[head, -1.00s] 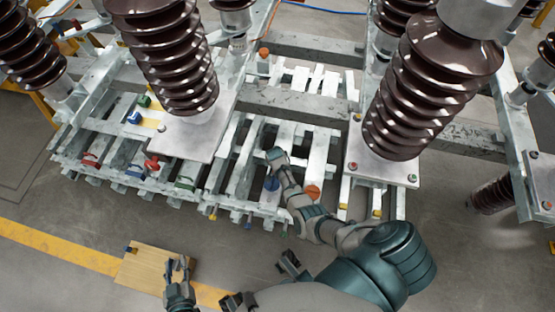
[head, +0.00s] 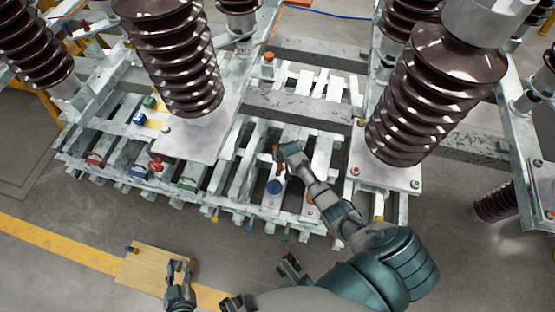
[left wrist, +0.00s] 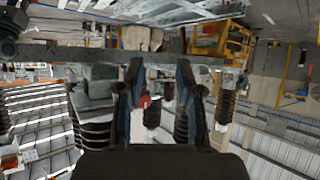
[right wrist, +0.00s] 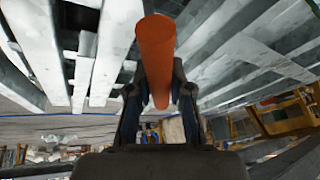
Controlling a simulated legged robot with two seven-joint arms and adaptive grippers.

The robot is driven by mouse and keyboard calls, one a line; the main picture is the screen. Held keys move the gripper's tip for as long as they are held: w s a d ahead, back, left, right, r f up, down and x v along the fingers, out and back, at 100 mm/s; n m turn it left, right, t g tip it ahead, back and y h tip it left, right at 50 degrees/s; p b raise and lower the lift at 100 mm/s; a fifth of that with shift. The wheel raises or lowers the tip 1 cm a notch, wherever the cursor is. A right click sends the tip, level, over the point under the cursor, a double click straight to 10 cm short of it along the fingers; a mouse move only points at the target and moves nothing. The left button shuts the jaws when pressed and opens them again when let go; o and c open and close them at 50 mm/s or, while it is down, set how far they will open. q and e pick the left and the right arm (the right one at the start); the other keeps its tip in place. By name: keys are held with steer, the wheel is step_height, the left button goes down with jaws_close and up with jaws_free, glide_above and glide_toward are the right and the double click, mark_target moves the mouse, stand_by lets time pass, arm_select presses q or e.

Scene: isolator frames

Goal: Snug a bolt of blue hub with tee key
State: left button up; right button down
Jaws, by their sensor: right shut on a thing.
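The blue hub (head: 274,187) is a round blue disc on the pale slatted frame, in the middle of the head view. My right gripper (head: 281,151) is just beyond it, over the slats. It is shut on an orange-red cylindrical bar (head: 275,152), which looks like part of the tee key. The bar (right wrist: 155,62) stands between the fingers in the right wrist view; its far end is hidden. The hub's bolts are too small to make out.
Large brown ribbed insulators (head: 172,60) and (head: 430,95) rise on both sides of the work area. An orange disc (head: 310,197) is partly hidden by my right arm. Red, green and blue handles sit at the left. The wooden board (head: 145,272) lies at the lower left.

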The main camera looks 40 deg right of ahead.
steer(key=shift+s+a, duration=0.1)
steer(key=shift+a, duration=0.15)
steer(key=shift+f+b, duration=0.55)
steer(key=shift+b, duration=0.15)
arm_select(q)
steer(key=w+d+r+t+h+b, duration=0.2)
steer(key=w+r+t, duration=0.1)
steer(key=r+t, duration=0.4)
step_height(320, 180, up, 2)
steer(key=shift+w+r+t, duration=0.2)
steer(key=shift+r+t, duration=0.05)
steer(key=shift+t, duration=0.15)
arm_select(e)
step_height(320, 180, down, 2)
steer(key=shift+f, duration=0.1)
arm_select(q)
steer(key=shift+d+r, duration=0.1)
steer(key=shift+r, duration=0.05)
steer(key=shift+r+p, duration=0.3)
steer(key=shift+r, duration=0.25)
